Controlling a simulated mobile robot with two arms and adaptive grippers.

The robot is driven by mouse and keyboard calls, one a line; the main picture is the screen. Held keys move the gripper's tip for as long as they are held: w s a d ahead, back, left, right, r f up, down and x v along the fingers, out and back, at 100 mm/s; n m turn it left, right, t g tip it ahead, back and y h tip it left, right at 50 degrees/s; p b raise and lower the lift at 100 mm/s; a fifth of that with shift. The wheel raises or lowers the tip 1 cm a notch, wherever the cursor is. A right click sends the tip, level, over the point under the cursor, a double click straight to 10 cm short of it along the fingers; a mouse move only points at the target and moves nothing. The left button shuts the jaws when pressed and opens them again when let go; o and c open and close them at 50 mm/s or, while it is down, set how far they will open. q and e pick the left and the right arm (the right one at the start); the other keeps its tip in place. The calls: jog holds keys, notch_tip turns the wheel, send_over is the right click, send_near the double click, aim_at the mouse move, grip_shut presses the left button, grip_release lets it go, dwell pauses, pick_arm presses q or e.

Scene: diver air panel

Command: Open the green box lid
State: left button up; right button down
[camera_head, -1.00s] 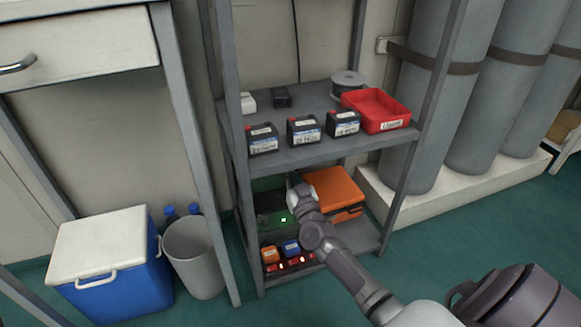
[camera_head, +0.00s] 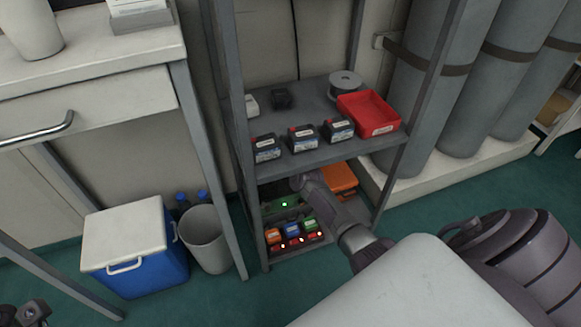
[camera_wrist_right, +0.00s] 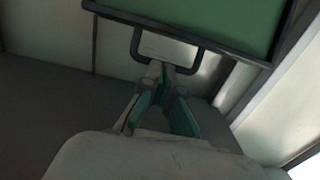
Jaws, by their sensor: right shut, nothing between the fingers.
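The green box (camera_head: 291,208) is on the lower shelf, partly hidden by my right arm. In the right wrist view, its green lid panel (camera_wrist_right: 225,18) fills the top, with a dark loop handle (camera_wrist_right: 137,45) at its edge. I cannot tell how far the lid is raised. My right gripper (camera_wrist_right: 165,68) is shut and empty, its fingertips at the handle's lower bar; I cannot tell whether they touch it. In the head view its fingers are hidden. A dark part of my left gripper (camera_head: 32,312) shows at the bottom left corner, its jaws unclear.
The upper shelf (camera_head: 330,148), with several dark batteries and a red bin (camera_head: 369,113), is just above my right arm. An orange case (camera_head: 340,180) is right of the green box. Small coloured packs (camera_head: 292,230) sit in front. A cooler (camera_head: 135,250) and bin (camera_head: 205,240) stand left.

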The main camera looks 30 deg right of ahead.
jog(key=shift+w+d+r+b, duration=0.15)
jog(key=shift+w+d+r, duration=0.1)
jog(key=shift+w, duration=0.55)
jog(key=shift+w+d+r+b, duration=0.15)
jog(key=shift+w+r, duration=0.1)
jog(key=shift+w, duration=0.5)
jog(key=shift+s+a, duration=0.1)
jog(key=shift+s, duration=0.05)
